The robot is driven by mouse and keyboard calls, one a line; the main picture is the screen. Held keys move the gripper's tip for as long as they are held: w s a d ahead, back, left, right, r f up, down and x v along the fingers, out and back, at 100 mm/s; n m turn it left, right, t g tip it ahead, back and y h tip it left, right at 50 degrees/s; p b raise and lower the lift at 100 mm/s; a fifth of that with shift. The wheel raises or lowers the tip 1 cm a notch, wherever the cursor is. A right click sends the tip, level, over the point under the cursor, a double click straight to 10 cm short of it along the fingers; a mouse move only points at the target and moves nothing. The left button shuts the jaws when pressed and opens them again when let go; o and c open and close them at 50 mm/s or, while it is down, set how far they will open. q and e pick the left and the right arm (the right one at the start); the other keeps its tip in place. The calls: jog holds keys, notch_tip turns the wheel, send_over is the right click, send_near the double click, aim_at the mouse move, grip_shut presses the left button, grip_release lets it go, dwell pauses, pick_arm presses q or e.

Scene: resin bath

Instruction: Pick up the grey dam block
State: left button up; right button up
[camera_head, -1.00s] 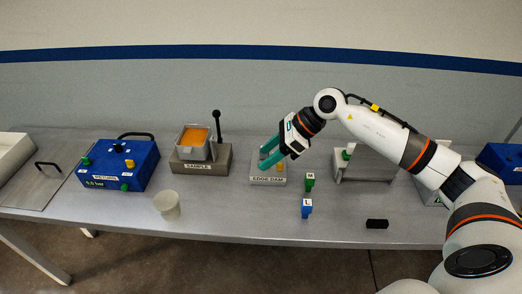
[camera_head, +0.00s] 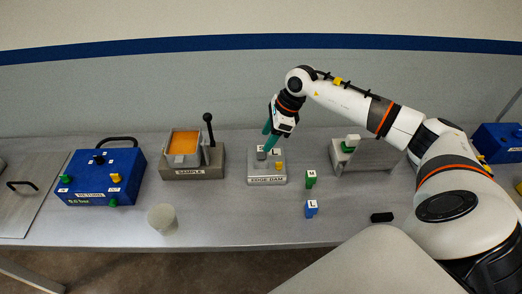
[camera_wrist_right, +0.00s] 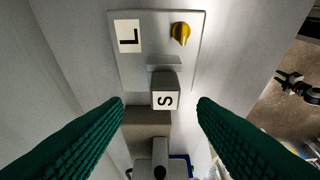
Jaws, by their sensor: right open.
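The grey dam block (camera_head: 261,154), marked S in the right wrist view (camera_wrist_right: 165,92), stands on the grey EDGE DAM stand (camera_head: 268,180). In the head view the right gripper's fingers partly hide it. My right gripper (camera_head: 268,141) points down over the stand, its green fingers open. In the right wrist view the open fingertips (camera_wrist_right: 161,103) lie on either side of the block, with gaps showing at both sides. The stand's plate (camera_wrist_right: 136,62) carries a white L label and a yellow knob (camera_wrist_right: 180,33). My left gripper is not in view.
A green M block (camera_head: 310,179) and a blue L block (camera_head: 311,208) stand right of the stand. The SAMPLE stand (camera_head: 190,172) with a lever is to its left. A white cup (camera_head: 162,219), a blue box (camera_head: 100,178) and a black block (camera_head: 382,217) are on the table.

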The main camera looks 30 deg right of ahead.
aim_at(261, 148)
jog(key=p+x, duration=0.2)
jog(key=shift+s+a+f+p, duration=0.1)
jog(key=shift+a+f+p, duration=0.25)
jog(key=shift+a, duration=0.1)
jog(key=shift+x, duration=1)
jog(key=shift+f, duration=0.35)
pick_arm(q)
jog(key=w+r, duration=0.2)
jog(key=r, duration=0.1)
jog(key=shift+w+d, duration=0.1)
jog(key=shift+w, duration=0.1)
pick_arm(e)
jog(key=c, duration=1)
